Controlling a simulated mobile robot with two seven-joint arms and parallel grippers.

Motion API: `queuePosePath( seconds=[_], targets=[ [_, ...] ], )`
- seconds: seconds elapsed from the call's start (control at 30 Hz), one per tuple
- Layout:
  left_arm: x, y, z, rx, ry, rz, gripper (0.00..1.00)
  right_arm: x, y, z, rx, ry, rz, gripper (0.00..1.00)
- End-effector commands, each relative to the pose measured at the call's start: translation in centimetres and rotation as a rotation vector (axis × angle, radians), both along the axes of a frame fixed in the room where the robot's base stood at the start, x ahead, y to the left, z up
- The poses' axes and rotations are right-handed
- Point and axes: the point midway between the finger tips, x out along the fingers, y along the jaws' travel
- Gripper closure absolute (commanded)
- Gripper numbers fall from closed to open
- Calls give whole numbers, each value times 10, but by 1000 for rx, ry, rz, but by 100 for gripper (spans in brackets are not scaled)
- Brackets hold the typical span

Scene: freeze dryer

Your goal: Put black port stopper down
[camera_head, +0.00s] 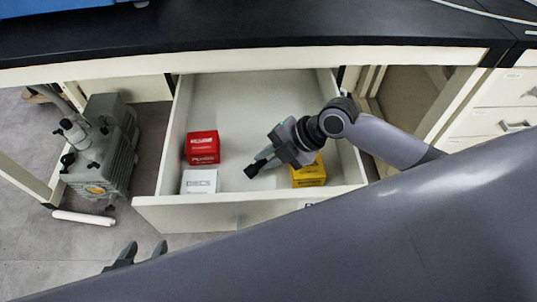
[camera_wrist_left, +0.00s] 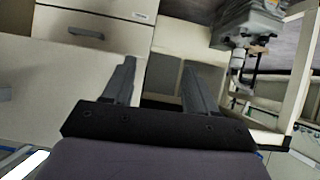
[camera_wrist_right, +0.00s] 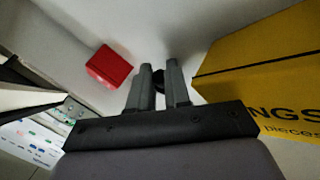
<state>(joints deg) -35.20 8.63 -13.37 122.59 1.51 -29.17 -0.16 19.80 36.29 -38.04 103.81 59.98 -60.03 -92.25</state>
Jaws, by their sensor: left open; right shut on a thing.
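The black port stopper (camera_head: 251,171) is a small dark piece at the tips of my right gripper (camera_head: 262,160). My right gripper is shut on it, inside the open drawer (camera_head: 240,100), between the red box and the yellow box. In the right wrist view the stopper (camera_wrist_right: 158,78) shows partly between the two fingers (camera_wrist_right: 159,80); the rest of it is hidden. I cannot tell whether it touches the drawer floor. My left gripper (camera_head: 142,252) is open and empty, outside and in front of the drawer. Its spread fingers also show in the left wrist view (camera_wrist_left: 158,80).
In the drawer are a red box (camera_head: 202,147), a white box (camera_head: 200,182) and a yellow box (camera_head: 308,172) under my right wrist. The drawer's back half is clear. A black worktop (camera_head: 240,30) overhangs it. A grey pump (camera_head: 104,150) stands on the floor at left.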

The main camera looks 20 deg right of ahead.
Motion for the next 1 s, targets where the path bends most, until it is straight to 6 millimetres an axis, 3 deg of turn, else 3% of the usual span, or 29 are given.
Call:
queuePosePath(
  seconds=[0.1,0.13,0.17,0.5,0.57,1.0],
  targets=[
    [0,-2,-1,-1,-2,-4,43,0,0,-5,-1,1,0,100],
    [0,-2,0,-1,-4,-6,43,0,0,-4,-1,1,0,76],
    [0,-3,1,-2,-5,-6,43,0,0,-4,-1,1,1,72],
    [2,-3,10,-6,-15,-4,43,-2,-1,-1,-6,9,1,72],
    [2,-1,14,-7,-14,0,43,-2,-1,7,-6,9,1,72],
    [-4,16,2,9,33,33,43,-24,-53,74,-6,2,-1,72]
  ],
)
